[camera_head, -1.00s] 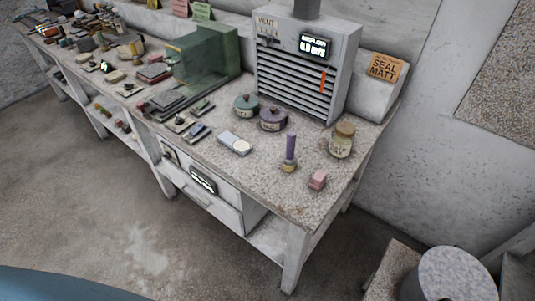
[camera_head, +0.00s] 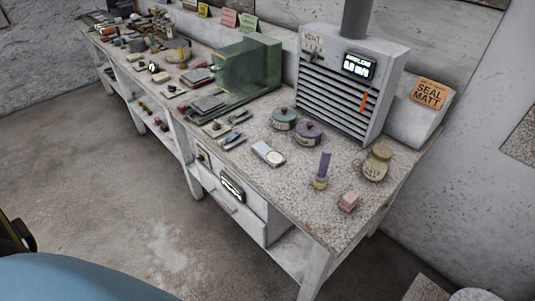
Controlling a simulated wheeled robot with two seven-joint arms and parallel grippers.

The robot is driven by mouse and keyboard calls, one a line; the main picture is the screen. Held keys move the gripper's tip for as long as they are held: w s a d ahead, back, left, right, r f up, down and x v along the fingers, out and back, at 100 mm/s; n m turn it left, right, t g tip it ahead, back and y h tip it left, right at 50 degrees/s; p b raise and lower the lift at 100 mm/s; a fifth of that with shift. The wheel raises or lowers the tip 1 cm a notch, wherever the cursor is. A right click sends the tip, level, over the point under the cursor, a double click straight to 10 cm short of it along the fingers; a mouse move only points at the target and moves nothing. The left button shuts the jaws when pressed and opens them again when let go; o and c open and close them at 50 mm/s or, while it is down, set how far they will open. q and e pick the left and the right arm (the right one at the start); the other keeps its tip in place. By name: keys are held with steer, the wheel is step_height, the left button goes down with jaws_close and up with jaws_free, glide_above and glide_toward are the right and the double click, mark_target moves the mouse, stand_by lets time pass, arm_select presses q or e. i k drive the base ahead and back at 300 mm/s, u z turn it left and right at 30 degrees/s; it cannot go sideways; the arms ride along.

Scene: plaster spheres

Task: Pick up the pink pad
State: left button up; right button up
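The pink pad (camera_head: 348,202) is a small pink block lying near the right front end of the speckled workbench (camera_head: 285,185). It is to the right of an upright brush-like thing with a purple handle (camera_head: 324,165) and in front of a glass jar (camera_head: 376,163). It stands apart from both. Neither of my grippers can be made out. A dark part with a yellow edge at the lower left edge may belong to my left arm, but its fingers do not show.
Two lidded pots, one green (camera_head: 284,118) and one purple (camera_head: 308,132), stand before a white vent unit (camera_head: 345,85). A pale device (camera_head: 268,153) lies nearer the front. A green box (camera_head: 245,68) and several tools fill the left. The floor in front is clear.

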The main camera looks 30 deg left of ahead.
mark_target(349, 201)
steer(key=z, duration=3)
steer(key=k, duration=1)
steer(key=u, duration=1.35)
